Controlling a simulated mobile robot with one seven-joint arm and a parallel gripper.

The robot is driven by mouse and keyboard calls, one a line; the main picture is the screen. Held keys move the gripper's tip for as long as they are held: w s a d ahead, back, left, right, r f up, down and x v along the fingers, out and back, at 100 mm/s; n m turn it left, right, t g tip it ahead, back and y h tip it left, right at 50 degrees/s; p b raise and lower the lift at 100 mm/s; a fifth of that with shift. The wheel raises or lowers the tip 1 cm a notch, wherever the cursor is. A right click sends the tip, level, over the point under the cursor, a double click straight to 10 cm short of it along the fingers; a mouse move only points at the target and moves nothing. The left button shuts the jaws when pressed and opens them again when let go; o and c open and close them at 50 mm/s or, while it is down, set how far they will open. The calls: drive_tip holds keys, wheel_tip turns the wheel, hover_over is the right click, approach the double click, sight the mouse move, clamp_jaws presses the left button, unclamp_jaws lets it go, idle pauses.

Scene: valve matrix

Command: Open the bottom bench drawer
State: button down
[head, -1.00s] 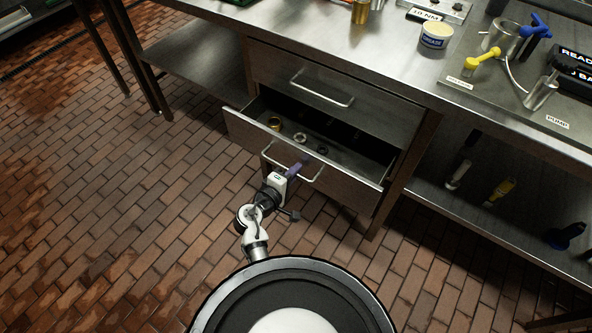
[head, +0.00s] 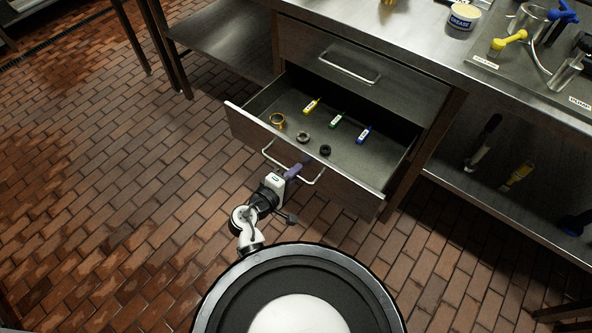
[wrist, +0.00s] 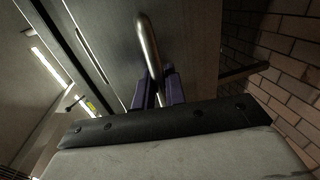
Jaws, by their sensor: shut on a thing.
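The bottom bench drawer (head: 300,163) stands well out from the bench in the head view, with its inside open to sight. Its bar handle (head: 315,179) is on the front panel. My gripper (head: 297,168) is at this handle. In the wrist view the purple fingers of my gripper (wrist: 157,88) are closed around the metal handle bar (wrist: 148,45). Inside the drawer lie a brass ring (head: 277,120), a grey ring (head: 302,137), a black ring (head: 325,150), and yellow (head: 312,105), green (head: 337,119) and blue (head: 363,134) tagged pieces.
The upper drawer (head: 350,75) is shut above. The bench top holds a grease tub (head: 463,17) and a yellow-handled valve (head: 507,42). A lower shelf (head: 500,200) at right holds several tools. Brick floor (head: 120,210) is clear to the left.

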drive_tip(key=c, duration=1.5)
unclamp_jaws()
drive_tip(key=shift+c, duration=0.2)
